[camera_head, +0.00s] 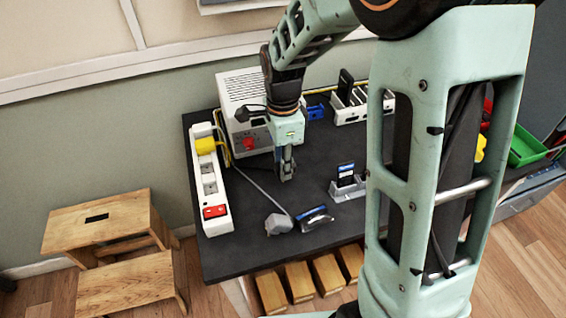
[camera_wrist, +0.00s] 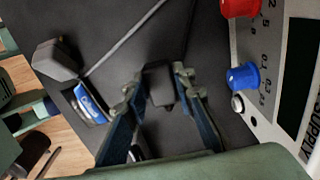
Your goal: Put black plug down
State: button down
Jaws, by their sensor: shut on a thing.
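My gripper (camera_head: 287,170) points down over the dark table, in front of the white power supply. In the wrist view my gripper (camera_wrist: 160,88) is shut on the black plug (camera_wrist: 158,76), a small dark block between the fingertips. The plug hardly shows in the head view, where the fingers hide it. The fingertips are low over the dark tabletop (camera_head: 250,185); I cannot tell whether the plug touches it.
The power supply (camera_head: 243,90) stands behind my gripper, its knobs close on the wrist view's right. A white power strip (camera_head: 209,185) with a yellow plug (camera_head: 205,146) runs along the left edge.

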jog(key=shift+f, duration=0.25)
jog(key=c, duration=1.6)
grip_release()
jog(key=shift+r, duration=0.1)
notch_tip(320, 180, up, 13)
jog(key=shift+r+p, duration=0.1)
jog(key=shift+p, duration=1)
